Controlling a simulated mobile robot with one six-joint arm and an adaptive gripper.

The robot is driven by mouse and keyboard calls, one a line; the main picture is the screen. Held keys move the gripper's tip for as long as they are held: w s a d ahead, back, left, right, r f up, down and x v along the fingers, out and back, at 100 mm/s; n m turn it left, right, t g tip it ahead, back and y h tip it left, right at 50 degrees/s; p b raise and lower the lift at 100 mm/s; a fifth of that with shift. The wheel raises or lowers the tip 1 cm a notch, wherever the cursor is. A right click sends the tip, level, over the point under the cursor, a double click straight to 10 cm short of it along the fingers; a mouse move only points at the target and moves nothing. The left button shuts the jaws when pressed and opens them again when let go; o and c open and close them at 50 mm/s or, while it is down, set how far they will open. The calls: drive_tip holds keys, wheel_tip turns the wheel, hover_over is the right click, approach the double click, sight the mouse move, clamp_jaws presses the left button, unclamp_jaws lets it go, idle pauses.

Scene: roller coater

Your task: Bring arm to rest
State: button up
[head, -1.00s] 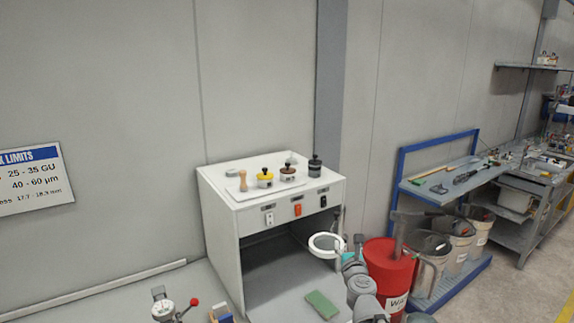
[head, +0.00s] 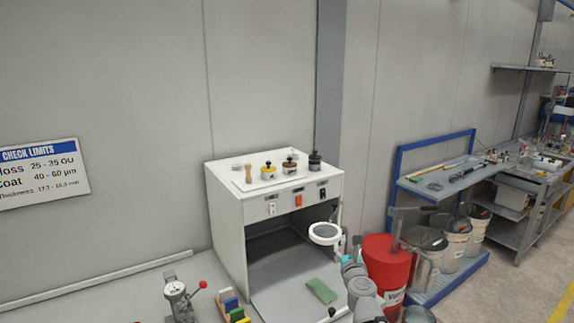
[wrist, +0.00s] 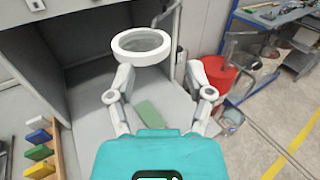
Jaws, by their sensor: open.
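My gripper (wrist: 158,95) shows in the wrist view with its two pale fingers apart and nothing between them. It hangs in front of the white cabinet's open bay, beyond the teal wrist housing. In the head view my arm is at the lower middle, right of the cabinet (head: 228,220); its fingers are hard to make out there. A ring-shaped magnifier lamp (head: 325,232) stands by the cabinet's right side. It also shows ahead of my gripper in the wrist view (wrist: 141,39). A green pad (head: 321,291) lies on the surface before the bay.
A red waste bin (head: 387,270) and several grey buckets (head: 427,250) stand right of my arm. A blue-framed bench (head: 445,180) is behind them. A gauge stand (head: 178,298) and coloured blocks (head: 232,305) are at lower left. Open floor (head: 525,285) lies at right.

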drive_tip(key=s+a+f+n+g+y+b, duration=0.1)
drive_tip(key=s+a+f+n+g+y, duration=0.35)
drive_tip(key=n, duration=0.75)
drive_tip(key=s+a+f+n+g+y+b, duration=0.15)
drive_tip(key=a+f+n+g, duration=0.35)
drive_tip(key=f+n, duration=0.6)
drive_tip(key=s+d+f+n+g+h, duration=0.3)
drive_tip(key=s+d+n+g, duration=0.1)
drive_tip(key=s+n, duration=0.2)
drive_tip(key=s+d+f+n+g+h+b, duration=0.1)
drive_tip(key=s+d+f+n+g+h, duration=0.2)
drive_tip(key=s+n, duration=0.3)
drive_tip(key=shift+s+d+f+g, duration=0.55)
drive_tip(key=shift+d+f+g, duration=0.1)
drive_tip(key=shift+d+g, duration=0.15)
